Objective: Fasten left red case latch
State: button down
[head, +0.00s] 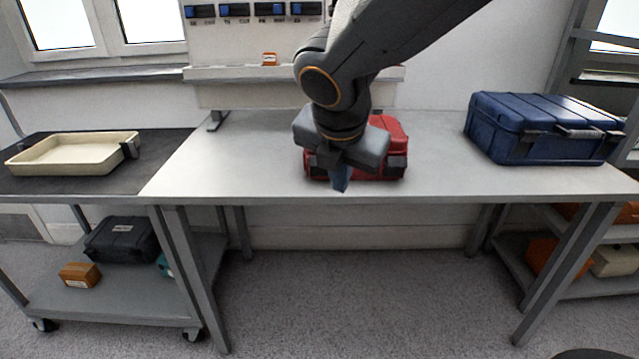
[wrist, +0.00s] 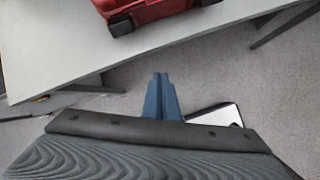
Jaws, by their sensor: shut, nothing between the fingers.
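The red case (head: 388,128) sits closed near the front of the worktable, partly hidden behind my arm and gripper. In the wrist view the red case (wrist: 160,12) is cut off by the top edge. Two dark latches show on its front there, one toward the left (wrist: 121,25) and one at the right, cut by the frame's edge. In the head view the right latch (head: 397,161) is clear, while the left front is partly covered by my gripper. My gripper (head: 340,182) points down in front of the case. Its blue fingers (wrist: 160,97) are together, empty and apart from the case.
The grey worktable (head: 240,160) is clear left of the case. A large blue case (head: 540,125) stands at the right. A cream tray (head: 75,152) lies on the dark-topped cart at the left. A wall panel with several blue switches (head: 240,10) rises behind the table.

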jog(key=a+n, duration=0.1)
jog(key=w+a+r+n, duration=0.1)
jog(key=n, duration=0.1)
jog(key=a+n+t+b, duration=0.1)
jog(key=n, duration=0.1)
jog(key=shift+w+a+r+y, duration=0.15)
jog(key=shift+a+r+y, duration=0.15)
jog(key=shift+a, duration=0.05)
jog(key=b+x, duration=0.4)
jog(key=x, duration=0.6)
jog(key=shift+w+d+r+p, duration=0.1)
jog(key=shift+w+r+p, duration=0.1)
jog(key=shift+w+r, duration=0.5)
jog(key=shift+w+r+p, duration=0.15)
jog(key=shift+w+r, duration=0.35)
jog(key=shift+r, duration=0.45)
